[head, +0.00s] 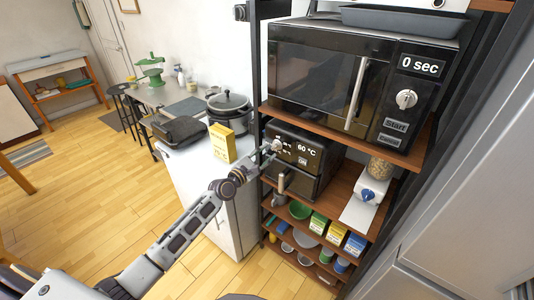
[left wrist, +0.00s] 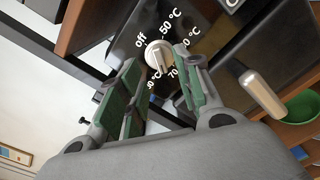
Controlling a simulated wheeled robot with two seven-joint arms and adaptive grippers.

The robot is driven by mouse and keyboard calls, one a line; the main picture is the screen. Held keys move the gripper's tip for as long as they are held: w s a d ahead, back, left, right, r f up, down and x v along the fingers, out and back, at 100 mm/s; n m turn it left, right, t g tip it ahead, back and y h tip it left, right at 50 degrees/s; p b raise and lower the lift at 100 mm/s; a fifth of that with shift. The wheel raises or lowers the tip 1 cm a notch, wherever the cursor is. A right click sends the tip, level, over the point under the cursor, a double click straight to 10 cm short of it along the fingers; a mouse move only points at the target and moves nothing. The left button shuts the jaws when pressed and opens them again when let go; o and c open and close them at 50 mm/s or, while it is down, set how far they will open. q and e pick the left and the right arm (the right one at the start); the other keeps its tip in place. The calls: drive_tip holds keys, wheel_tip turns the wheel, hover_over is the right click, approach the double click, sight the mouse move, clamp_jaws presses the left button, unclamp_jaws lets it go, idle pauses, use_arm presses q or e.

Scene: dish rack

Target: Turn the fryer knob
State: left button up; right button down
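The black fryer (head: 318,158) stands on a shelf below the microwave, and its display reads 60 °C. Its light round knob (left wrist: 157,54) sits on a dial marked off, 50 °C and higher values. My left gripper (head: 270,147) is at the fryer's front, at the knob. In the left wrist view my left gripper (left wrist: 157,62) has its green-padded fingers apart on either side of the knob, with gaps visible between the pads and the knob. In the head view the gripper partly hides the knob. My right gripper is not in view.
The microwave (head: 355,85) is on the shelf above. The fryer's drawer handle (left wrist: 264,92) juts out below the knob. A yellow box (head: 222,143) stands on the white counter to the left. Bowls and boxes fill the lower shelves.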

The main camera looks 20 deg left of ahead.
use_arm(q)
drive_tip(key=v, duration=0.3)
drive_tip(key=shift+s+a, duration=0.1)
drive_tip(key=shift+s, duration=0.15)
drive_tip(key=o, duration=0.3)
drive_tip(key=shift+r, duration=0.1)
drive_tip(key=shift+o, duration=0.2)
drive_tip(key=shift+w+d+m, duration=0.1)
drive_tip(key=shift+w+m, duration=0.05)
drive_tip(key=shift+m, duration=1.2)
drive_tip(key=shift+w+d+m, duration=0.1)
drive_tip(key=shift+w+m, duration=0.1)
drive_tip(key=shift+m, duration=1.1)
drive_tip(key=shift+w+m, duration=0.15)
drive_tip(key=shift+m, duration=1.2)
drive_tip(key=shift+w, duration=0.15)
